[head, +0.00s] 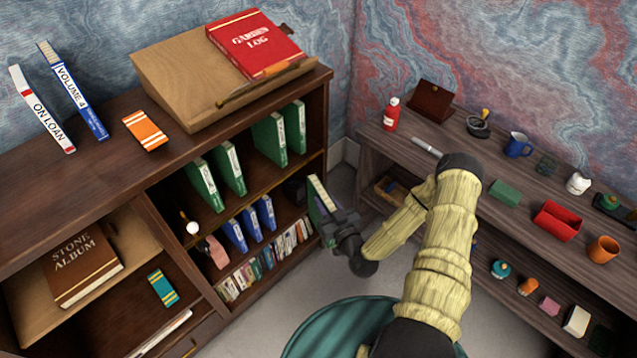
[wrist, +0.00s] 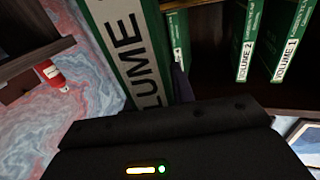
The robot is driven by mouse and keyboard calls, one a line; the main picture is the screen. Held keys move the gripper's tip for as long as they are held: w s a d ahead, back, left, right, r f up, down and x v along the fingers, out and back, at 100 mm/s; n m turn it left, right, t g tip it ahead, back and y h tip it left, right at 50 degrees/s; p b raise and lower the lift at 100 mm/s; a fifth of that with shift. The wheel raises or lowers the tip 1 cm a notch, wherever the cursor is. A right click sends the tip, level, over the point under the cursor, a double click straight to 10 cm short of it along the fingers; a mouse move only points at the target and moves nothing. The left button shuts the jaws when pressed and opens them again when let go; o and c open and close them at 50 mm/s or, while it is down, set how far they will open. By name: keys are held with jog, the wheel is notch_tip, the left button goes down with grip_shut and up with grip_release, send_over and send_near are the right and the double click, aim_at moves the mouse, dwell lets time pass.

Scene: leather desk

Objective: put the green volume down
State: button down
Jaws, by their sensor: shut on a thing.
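My gripper (head: 335,222) is shut on a green volume (head: 317,198) in front of the bookcase's right end. The volume is held upright or nearly so, clear of the shelf as far as I can tell. In the wrist view the held green volume (wrist: 118,40) shows a white label reading "LUME"; its number is hidden. The upper shelf (head: 247,182) holds green volumes in two pairs, left (head: 230,168) and right (head: 270,140), with a gap between. In the wrist view, Volume 2 (wrist: 246,45) and Volume 1 (wrist: 290,45) stand upright on the shelf.
Below are blue volumes (head: 236,235) and a row of small books (head: 265,262). On the bookcase top are a slanted stand (head: 165,70) with a red Garden Log (head: 258,45), and Volume 4 (head: 75,92). The right desk (head: 460,180) carries a red bottle (head: 391,114) and several small things.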

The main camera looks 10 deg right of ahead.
jog(key=shift+s+d+f+m+t+h+p, duration=0.1)
jog(key=shift+s+d+m+h+p, duration=0.15)
jog(key=shift+s+m+h+p, duration=0.4)
jog(key=shift+s+d+f+m+t+h+p, duration=0.1)
jog(key=shift+s+d+m+h+p, duration=0.3)
jog(key=shift+h, duration=0.5)
jog(key=shift+s+d+f+m+t+h+p, duration=0.15)
jog(key=shift+s+m+h+p, duration=0.3)
jog(key=shift+s+h+p, duration=0.25)
jog(key=shift+w, duration=0.15)
